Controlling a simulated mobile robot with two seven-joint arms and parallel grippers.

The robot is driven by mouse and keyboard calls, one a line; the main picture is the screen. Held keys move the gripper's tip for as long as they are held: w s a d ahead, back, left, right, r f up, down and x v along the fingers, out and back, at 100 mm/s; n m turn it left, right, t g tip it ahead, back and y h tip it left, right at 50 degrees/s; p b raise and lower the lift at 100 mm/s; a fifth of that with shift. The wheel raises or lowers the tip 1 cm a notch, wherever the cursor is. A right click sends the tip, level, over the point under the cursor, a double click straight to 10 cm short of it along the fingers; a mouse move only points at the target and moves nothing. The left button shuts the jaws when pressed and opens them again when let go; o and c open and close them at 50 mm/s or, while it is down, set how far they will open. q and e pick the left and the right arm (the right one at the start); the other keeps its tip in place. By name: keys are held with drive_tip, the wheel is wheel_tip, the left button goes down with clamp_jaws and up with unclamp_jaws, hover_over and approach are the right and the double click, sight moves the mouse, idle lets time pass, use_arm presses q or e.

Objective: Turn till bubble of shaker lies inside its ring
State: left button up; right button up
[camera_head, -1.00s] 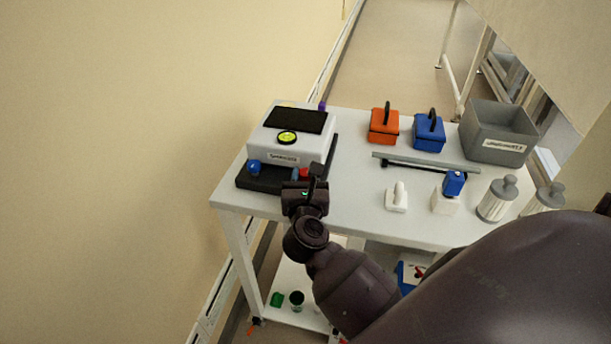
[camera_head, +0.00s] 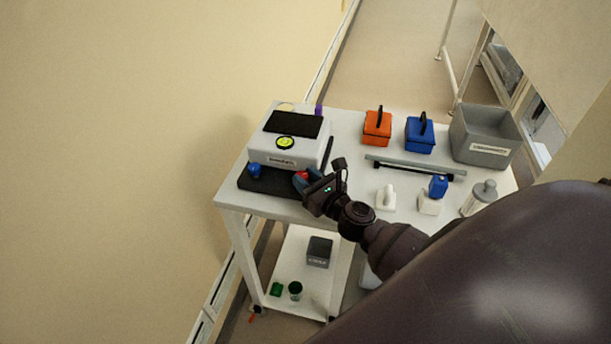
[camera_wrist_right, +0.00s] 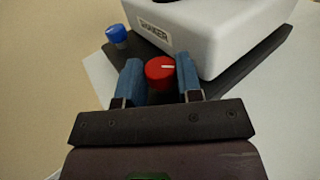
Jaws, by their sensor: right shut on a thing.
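The shaker (camera_head: 262,155) is a white box with a dark top, standing on a dark base plate (camera_head: 270,183) at the table's left end. Its round yellow-green bubble level (camera_head: 285,143) faces up on the front edge; the bubble is too small to place against its ring. A blue knob (camera_head: 254,169) is at the base's left front corner. A red knob (camera_wrist_right: 160,72) with a white line is at the near right corner. My right gripper (camera_wrist_right: 160,80) is shut on the red knob, its blue fingers on either side. My left gripper is not in view.
On the white table (camera_head: 350,150) stand an orange box (camera_head: 377,128), a blue box (camera_head: 420,134) and a grey bin (camera_head: 487,135) at the back right. A grey bar (camera_head: 415,167) and small white items lie right of the shaker. A wall is close on the left.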

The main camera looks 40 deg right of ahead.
drive_tip(key=shift+d+n+y, duration=0.1)
drive_tip(key=shift+n+y, duration=0.5)
drive_tip(key=shift+y, duration=0.3)
drive_tip(key=o, duration=0.9)
drive_tip(key=shift+o, duration=0.2)
drive_tip(key=shift+h, duration=0.3)
